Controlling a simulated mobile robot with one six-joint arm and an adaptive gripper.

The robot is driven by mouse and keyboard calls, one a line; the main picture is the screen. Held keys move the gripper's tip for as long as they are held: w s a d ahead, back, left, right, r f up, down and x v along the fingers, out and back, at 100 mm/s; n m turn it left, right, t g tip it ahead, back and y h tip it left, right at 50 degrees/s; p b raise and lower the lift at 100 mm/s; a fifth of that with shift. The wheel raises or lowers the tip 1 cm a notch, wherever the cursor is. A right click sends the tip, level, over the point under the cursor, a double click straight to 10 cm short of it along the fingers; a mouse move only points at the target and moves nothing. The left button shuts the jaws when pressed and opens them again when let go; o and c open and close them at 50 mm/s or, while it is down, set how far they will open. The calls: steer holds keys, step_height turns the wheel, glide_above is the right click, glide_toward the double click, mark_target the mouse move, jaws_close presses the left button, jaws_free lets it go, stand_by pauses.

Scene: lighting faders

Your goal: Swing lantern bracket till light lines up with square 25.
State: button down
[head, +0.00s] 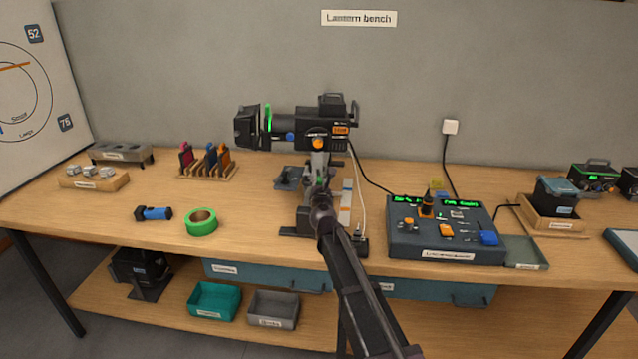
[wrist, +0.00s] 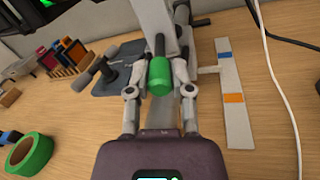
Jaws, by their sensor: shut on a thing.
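The black lantern (head: 300,130) sits on its grey bracket (head: 318,170) above the bench and points left. It has a green ring, a blue knob and an orange knob. A green-ended handle (wrist: 160,77) stands between my gripper's fingers (wrist: 160,95) in the wrist view, and my gripper is shut on it. In the head view my gripper (head: 322,205) is at the bracket's lower part, and my arm hides much of it. The white board (head: 25,90) at the left shows squares 52 (head: 34,34) and 76 (head: 66,123). I cannot see square 25 or a light spot.
A pale strip with blue and orange marks (wrist: 235,95) lies right of the bracket. A white cable (wrist: 285,80) runs beside it. Green tape (head: 202,222) and a blue torch (head: 154,213) lie left. A fader console (head: 440,250) stands right. The bench's front left is mostly clear.

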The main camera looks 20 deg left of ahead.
steer(key=shift+a+h, duration=0.25)
steer(key=shift+h, duration=0.05)
steer(key=c, duration=0.5)
jaws_free()
steer(key=shift+s, duration=0.15)
steer(key=v, duration=1.2)
steer(key=shift+f, duration=0.1)
